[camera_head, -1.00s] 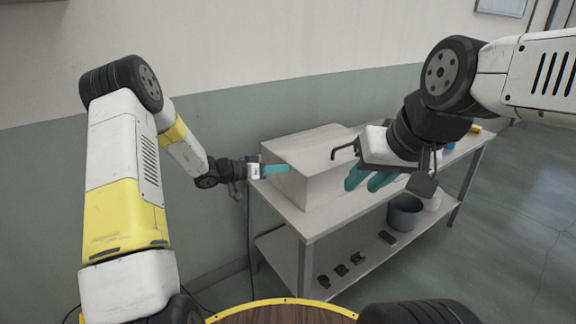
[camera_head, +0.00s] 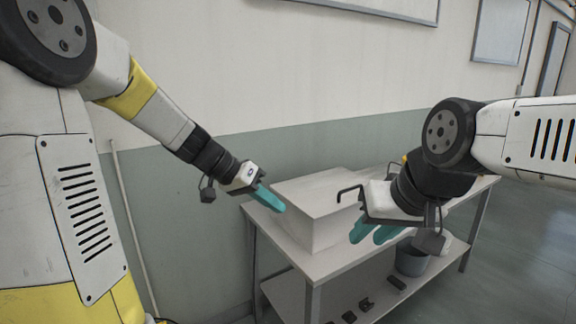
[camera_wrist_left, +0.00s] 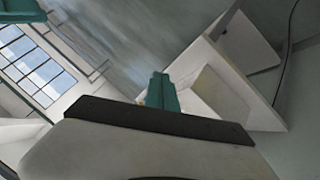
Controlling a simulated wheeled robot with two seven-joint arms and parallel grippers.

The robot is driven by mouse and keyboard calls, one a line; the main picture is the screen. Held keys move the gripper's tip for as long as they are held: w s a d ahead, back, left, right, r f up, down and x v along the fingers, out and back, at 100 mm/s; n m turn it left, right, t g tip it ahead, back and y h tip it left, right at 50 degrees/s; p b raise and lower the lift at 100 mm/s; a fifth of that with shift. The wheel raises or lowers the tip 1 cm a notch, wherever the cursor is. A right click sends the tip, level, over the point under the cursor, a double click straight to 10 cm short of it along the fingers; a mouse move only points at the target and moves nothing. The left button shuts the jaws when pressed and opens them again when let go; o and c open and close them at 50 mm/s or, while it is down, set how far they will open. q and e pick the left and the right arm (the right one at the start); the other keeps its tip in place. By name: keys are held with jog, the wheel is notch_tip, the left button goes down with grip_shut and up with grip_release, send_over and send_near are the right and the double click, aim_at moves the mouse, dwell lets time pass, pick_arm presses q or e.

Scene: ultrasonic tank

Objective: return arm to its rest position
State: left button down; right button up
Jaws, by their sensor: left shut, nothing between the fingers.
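My left gripper (camera_head: 268,198) has its teal fingers together and holds nothing. In the head view it points down and to the right, overlapping the left end of the white box-shaped tank (camera_head: 322,228). I cannot tell its exact distance from the tank. The left wrist view shows its teal fingers (camera_wrist_left: 162,96) together. My right gripper (camera_head: 375,235) has two teal fingers apart, with nothing seen between them. It appears in front of the tank's right part and hides some of it.
The tank stands on a pale table (camera_head: 345,257) along the wall. The lower shelf holds a grey bucket (camera_head: 411,262) and several small dark items (camera_head: 366,304). Open floor (camera_head: 520,260) lies to the right. A framed board (camera_head: 500,28) hangs on the wall.

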pick_arm(q)
jog(key=s+a+r+n+t+y, duration=0.2)
jog(key=s+a, duration=0.3)
jog(key=s, duration=0.3)
jog(key=s+a+r+n+t+y, duration=0.1)
jog(key=s+a+n+y, duration=0.3)
jog(key=s, duration=0.5)
jog(key=shift+s+a+r+t+y, duration=0.25)
jog(key=shift+a+r+t, duration=0.2)
jog(key=shift+a, duration=0.45)
